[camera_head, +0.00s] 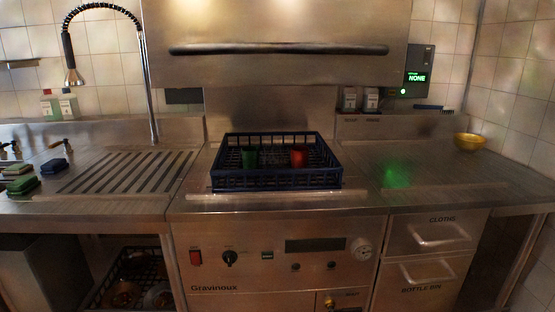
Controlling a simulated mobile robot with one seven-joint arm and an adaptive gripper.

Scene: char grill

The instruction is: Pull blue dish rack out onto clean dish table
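The blue dish rack (268,184) sits in the open dishwasher bay, under the raised steel hood (275,25). The clean dish table is not labelled; steel counters lie on both sides. The right counter (430,170) is smooth and mostly bare, and the left one (125,172) has a ribbed drain area. My gripper does not show in the head view.
A yellow bowl (469,142) stands at the right counter's back edge. Sponges (22,186) lie on the far left counter, near a tall spray faucet (72,75). Another dark rack (133,275) with dishes is below left.

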